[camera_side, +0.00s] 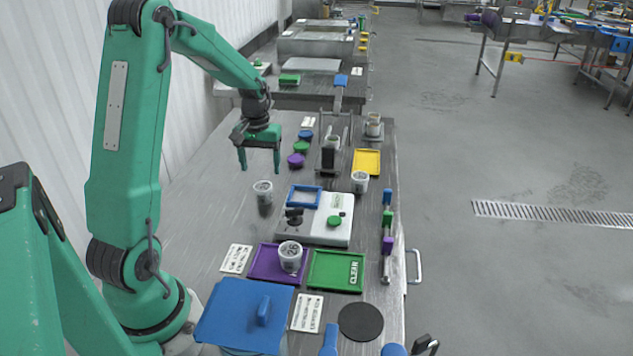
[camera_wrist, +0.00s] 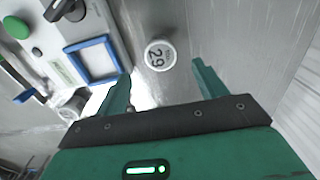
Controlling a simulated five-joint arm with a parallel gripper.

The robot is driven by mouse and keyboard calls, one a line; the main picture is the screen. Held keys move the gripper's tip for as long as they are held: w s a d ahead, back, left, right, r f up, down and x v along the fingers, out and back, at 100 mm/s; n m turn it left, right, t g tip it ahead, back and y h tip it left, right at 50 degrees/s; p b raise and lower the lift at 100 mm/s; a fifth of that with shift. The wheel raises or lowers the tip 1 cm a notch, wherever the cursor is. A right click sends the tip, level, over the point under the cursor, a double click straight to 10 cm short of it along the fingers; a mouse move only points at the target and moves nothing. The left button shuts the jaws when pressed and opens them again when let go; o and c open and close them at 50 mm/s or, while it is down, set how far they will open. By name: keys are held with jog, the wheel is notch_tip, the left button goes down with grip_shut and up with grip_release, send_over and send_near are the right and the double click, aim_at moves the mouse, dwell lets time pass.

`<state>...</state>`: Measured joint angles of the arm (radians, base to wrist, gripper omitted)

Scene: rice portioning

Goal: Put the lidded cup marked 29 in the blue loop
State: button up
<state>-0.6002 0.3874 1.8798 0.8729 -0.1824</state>
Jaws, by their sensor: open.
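The lidded cup marked 29 (camera_wrist: 160,54) stands upright on the metal table, its lid facing the wrist camera. It appears to be the pale cup (camera_side: 263,188) left of the blue loop in the side view, where its number is too small to read. The blue loop (camera_side: 304,187) is a square blue frame on a white device; it also shows in the wrist view (camera_wrist: 113,52), left of the cup, with nothing visible inside it. My gripper (camera_side: 260,170) is open and empty, fingers pointing down behind the cup. Its fingers also show in the wrist view (camera_wrist: 161,76), apart from the cup.
The white device (camera_side: 300,234) carries a black knob and a green button (camera_side: 334,221). Another cup (camera_side: 360,181) stands right of the loop, and one (camera_side: 290,255) on the purple tray (camera_side: 262,268). A green tray (camera_side: 336,287) and yellow tray (camera_side: 367,154) lie nearby.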

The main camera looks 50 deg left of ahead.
aim_at(263, 186)
jog(key=shift+w+a+f, duration=0.1)
jog(key=shift+f, duration=3.85)
jog(key=c, duration=1.2)
jog(key=shift+o, duration=0.2)
jog(key=shift+r, duration=0.15)
jog(key=shift+r, duration=0.5)
jog(key=r, duration=0.3)
jog(key=shift+d+r, duration=0.1)
jog(key=shift+d, duration=0.15)
jog(key=d+r, duration=0.6)
jog(key=d, duration=0.5)
jog(key=shift+w+r, duration=0.25)
jog(key=shift+w, duration=0.1)
jog(key=shift+d, duration=0.1)
